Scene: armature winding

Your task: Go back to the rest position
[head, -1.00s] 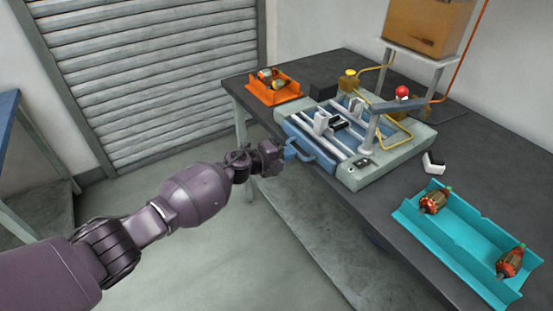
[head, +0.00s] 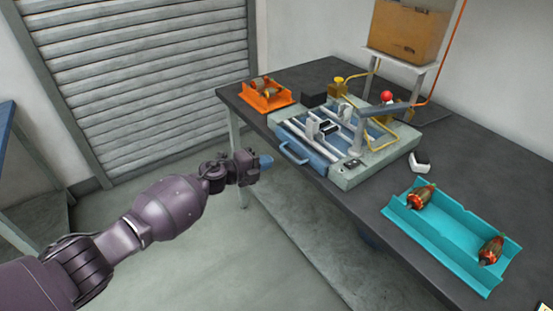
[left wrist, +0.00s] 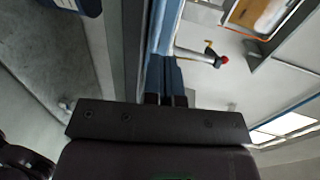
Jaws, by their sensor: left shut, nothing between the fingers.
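My left gripper (head: 262,162) is in the head view, left of the winding machine and in front of the dark table's edge, over open floor. It is shut and empty, with its bluish fingertips together, apart from the machine's blue handle (head: 293,154). The left wrist view shows the shut fingers (left wrist: 166,98) from close up. The winding machine (head: 385,155) stands on the dark table (head: 400,215), with a red knob (head: 386,97) on its arm. My right gripper is not in view.
An orange tray (head: 283,103) with copper-wound parts stands at the table's far left corner. A teal tray (head: 440,235) holds two armatures at the right. A small black-and-white block (head: 420,162) lies between machine and teal tray. A cardboard box (head: 408,30) sits on a raised stand. The floor (head: 215,260) is clear.

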